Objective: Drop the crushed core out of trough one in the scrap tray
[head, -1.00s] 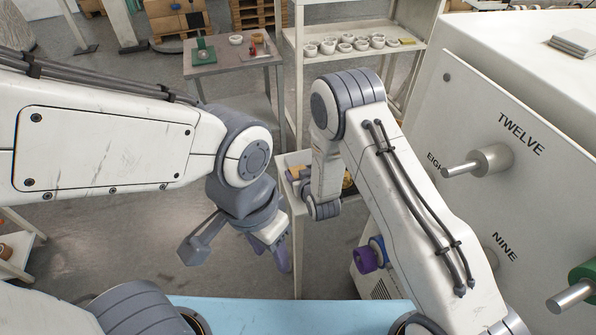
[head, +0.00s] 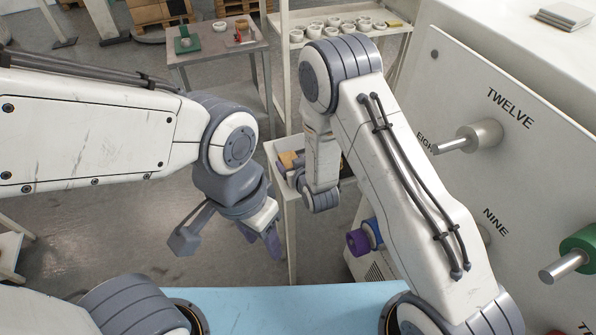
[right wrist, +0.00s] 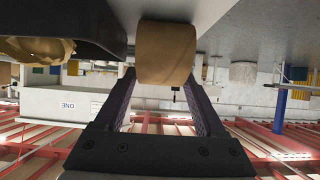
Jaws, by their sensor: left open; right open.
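My right gripper (right wrist: 162,76) is open in the right wrist view, which is upside down. A brown cardboard core (right wrist: 167,52) shows at its fingertips; I cannot tell whether the fingers touch it. A crumpled tan piece (right wrist: 38,48) lies at a dark tray (right wrist: 85,18) beside it; whether it is the crushed core is unclear. A pale box labelled ONE (right wrist: 68,103) stands behind. My left gripper (head: 262,237) hangs open and empty above the floor.
A white machine with pegs (head: 480,135) marked TWELVE and NINE fills the right. Purple and blue rolls (head: 358,241) are below it. A shelf of white rings (head: 340,30) and a small table (head: 215,52) stand behind. A pale blue surface (head: 290,305) is in front.

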